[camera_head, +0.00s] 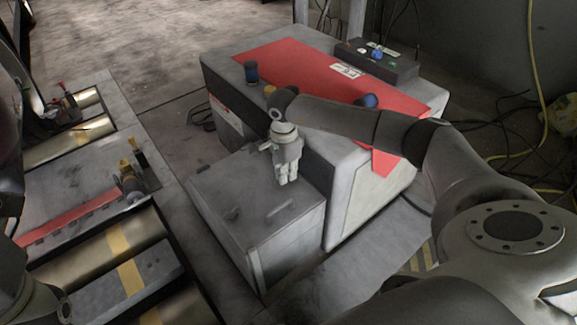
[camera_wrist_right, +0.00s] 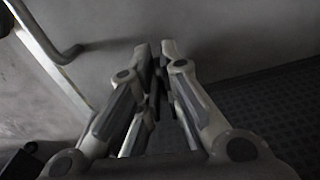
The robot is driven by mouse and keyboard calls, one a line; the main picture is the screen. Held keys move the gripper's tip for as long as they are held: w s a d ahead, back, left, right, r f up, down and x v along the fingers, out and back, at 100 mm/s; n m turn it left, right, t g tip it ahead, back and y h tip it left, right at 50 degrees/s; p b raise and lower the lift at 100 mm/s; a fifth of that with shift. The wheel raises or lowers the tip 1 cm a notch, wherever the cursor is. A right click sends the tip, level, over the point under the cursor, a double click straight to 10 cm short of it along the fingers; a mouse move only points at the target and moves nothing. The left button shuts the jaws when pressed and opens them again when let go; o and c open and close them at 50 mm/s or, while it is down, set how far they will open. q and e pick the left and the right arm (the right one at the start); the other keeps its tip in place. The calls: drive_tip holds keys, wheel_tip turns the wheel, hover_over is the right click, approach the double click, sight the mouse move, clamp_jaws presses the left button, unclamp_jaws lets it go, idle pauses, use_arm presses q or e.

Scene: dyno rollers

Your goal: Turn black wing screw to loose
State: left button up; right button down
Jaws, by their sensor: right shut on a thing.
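My right gripper (camera_head: 287,180) points down beside the red-topped machine, over the lower grey box. In the right wrist view its two fingers (camera_wrist_right: 160,50) come close together at the tips. It is shut on a small dark thing (camera_wrist_right: 158,88), which fits the black wing screw but is mostly hidden by the fingers. I cannot make out its wings or how far it is turned. My left arm shows only in part at the left edge of the head view; its gripper is not in view.
The grey box (camera_head: 228,208) has a flat top below my right gripper. Brass rollers (camera_head: 105,245) lie at left. A bent metal handle (camera_wrist_right: 66,54) shows in the wrist view.

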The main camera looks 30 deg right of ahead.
sight(287, 185)
drive_tip(key=shift+s+a+f+n, duration=0.2)
drive_tip(key=shift+s+a+n, duration=0.1)
drive_tip(key=shift+s+a, duration=0.1)
drive_tip(key=c, duration=1.6)
unclamp_jaws()
drive_tip(key=shift+d+r, duration=0.1)
drive_tip(key=shift+r, duration=0.05)
drive_tip(key=shift+w, duration=0.1)
drive_tip(key=shift+d+r, duration=0.1)
drive_tip(key=shift+w+r, duration=0.1)
drive_tip(key=shift+r, duration=0.15)
wheel_tip(287, 185, up, 12)
drive_tip(key=shift+s+f, duration=0.2)
drive_tip(key=shift+f, duration=0.05)
